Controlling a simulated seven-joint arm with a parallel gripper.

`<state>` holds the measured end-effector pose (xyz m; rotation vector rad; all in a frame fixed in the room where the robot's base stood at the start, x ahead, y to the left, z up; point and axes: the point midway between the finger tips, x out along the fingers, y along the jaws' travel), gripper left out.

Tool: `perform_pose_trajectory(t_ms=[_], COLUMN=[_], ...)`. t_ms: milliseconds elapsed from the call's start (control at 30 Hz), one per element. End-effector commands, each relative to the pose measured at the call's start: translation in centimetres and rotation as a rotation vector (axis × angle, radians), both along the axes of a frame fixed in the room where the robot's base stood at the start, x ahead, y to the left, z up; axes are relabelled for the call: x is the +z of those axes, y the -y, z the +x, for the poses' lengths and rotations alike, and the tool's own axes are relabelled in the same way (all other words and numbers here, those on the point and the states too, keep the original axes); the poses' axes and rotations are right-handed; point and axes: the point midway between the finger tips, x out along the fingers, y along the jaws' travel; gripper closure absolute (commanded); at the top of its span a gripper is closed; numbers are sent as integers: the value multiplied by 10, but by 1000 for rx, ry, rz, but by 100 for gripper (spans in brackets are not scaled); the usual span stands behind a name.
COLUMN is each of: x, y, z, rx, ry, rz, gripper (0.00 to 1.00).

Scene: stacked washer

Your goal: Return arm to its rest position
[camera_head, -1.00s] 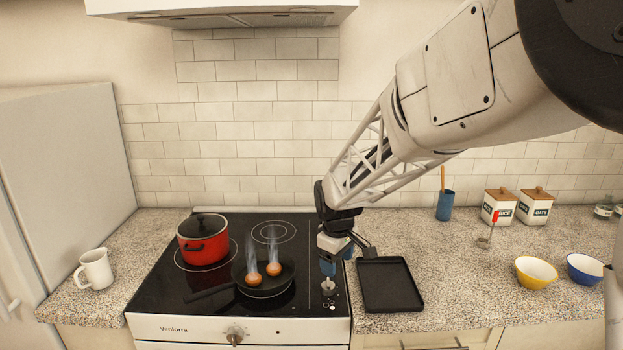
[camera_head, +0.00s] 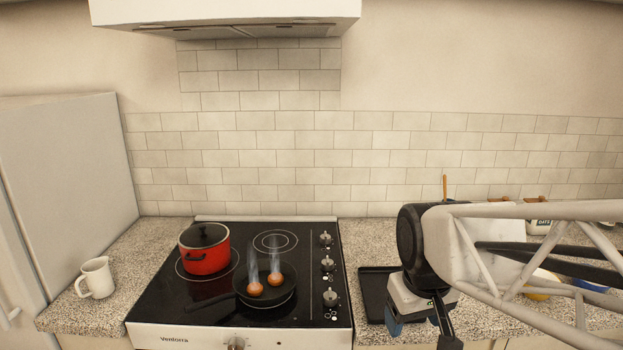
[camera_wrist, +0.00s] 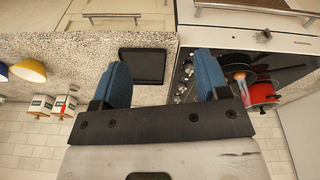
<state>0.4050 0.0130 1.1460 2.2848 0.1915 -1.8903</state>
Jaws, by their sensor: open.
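My gripper (camera_wrist: 162,85) shows in the wrist view with its two blue fingers spread apart and nothing between them. In the head view my gripper (camera_head: 418,327) hangs at the lower right, in front of the counter and the black tray (camera_head: 373,291), and my arm covers part of that tray. The lower part of the gripper is partly hidden by its own dark links. In the wrist view the black tray (camera_wrist: 143,66) appears beyond the fingers, on the counter.
A stove (camera_head: 170,300) holds a red pot (camera_head: 206,257) and a black pan (camera_head: 284,283) with two steaming orange-brown items. A white mug (camera_head: 97,278) stands left. Bowls and canisters at right are mostly behind my arm. The space above the stove is clear.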

Motion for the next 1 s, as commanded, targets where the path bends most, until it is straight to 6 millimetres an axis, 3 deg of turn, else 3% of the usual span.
perform_pose_trajectory(t_ms=[200, 400, 1000], x=[-1, -5, -7], y=[12, 16, 17], z=[-54, -82, -89], rx=[-134, -208, -228], ry=[29, 43, 44], rz=[28, 44, 48], gripper=[32, 32, 32])
